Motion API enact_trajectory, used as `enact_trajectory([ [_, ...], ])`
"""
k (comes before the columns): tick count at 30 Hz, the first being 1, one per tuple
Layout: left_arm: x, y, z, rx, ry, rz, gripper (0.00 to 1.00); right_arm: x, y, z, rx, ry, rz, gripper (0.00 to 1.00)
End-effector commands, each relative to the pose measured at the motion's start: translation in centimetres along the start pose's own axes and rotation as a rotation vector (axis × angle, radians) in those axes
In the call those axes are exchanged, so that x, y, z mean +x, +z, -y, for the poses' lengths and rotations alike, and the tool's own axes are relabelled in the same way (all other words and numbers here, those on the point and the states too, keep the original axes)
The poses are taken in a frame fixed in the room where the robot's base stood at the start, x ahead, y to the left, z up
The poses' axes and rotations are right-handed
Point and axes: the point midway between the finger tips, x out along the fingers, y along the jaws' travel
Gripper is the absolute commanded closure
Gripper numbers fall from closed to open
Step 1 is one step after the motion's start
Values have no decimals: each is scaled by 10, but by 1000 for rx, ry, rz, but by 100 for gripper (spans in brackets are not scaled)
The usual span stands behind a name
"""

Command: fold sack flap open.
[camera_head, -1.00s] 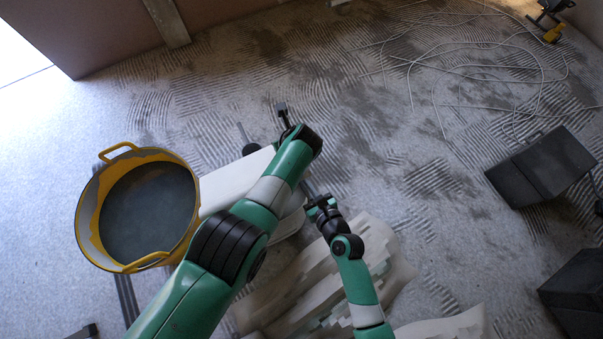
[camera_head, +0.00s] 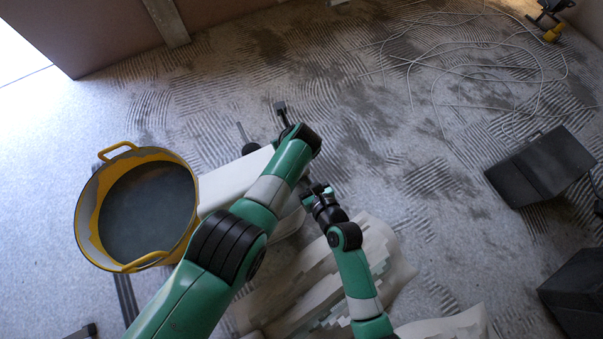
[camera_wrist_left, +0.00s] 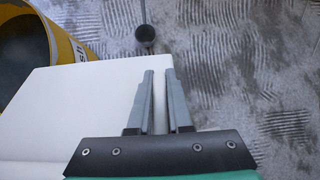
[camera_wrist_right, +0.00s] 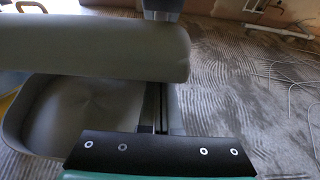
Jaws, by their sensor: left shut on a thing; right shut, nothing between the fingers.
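The white sack (camera_head: 232,181) lies between the yellow bucket and my left arm in the head view. Its pale flap (camera_wrist_left: 75,105) fills the left side of the left wrist view. My right gripper (camera_head: 309,188) is shut and empty beside the sack's right end. In the right wrist view, a grey upper layer of the sack (camera_wrist_right: 95,50) stands above a lower rounded part (camera_wrist_right: 70,110), with a dark gap between. My right fingers (camera_wrist_right: 160,112) are beside that end; contact is unclear.
The yellow bucket (camera_head: 84,222) with dark contents stands at the left. Pale crumpled sheeting (camera_head: 385,258) lies under my right arm. Black boxes (camera_head: 540,165) stand at the right, with loose cable (camera_head: 480,50) behind. The ridged floor at centre right is clear.

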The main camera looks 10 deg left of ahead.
Motion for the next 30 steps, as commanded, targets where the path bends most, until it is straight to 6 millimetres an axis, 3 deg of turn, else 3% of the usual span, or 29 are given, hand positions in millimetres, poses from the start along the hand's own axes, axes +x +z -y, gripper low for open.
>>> enact_trajectory([
  [1, 0, -8, 0, 6, 3, -14, 79, 1, 16, 1, -3, -5, 33, 100],
  [6, 1, -8, 0, 6, 3, -14, 52, 1, 16, 1, -3, -4, 34, 100],
  [20, -3, -8, 2, 6, 3, -11, 52, 1, 16, 1, -2, -3, 34, 100],
  [30, -35, -7, 2, 6, -1, -11, 52, 1, 16, 1, -3, -4, 33, 100],
])
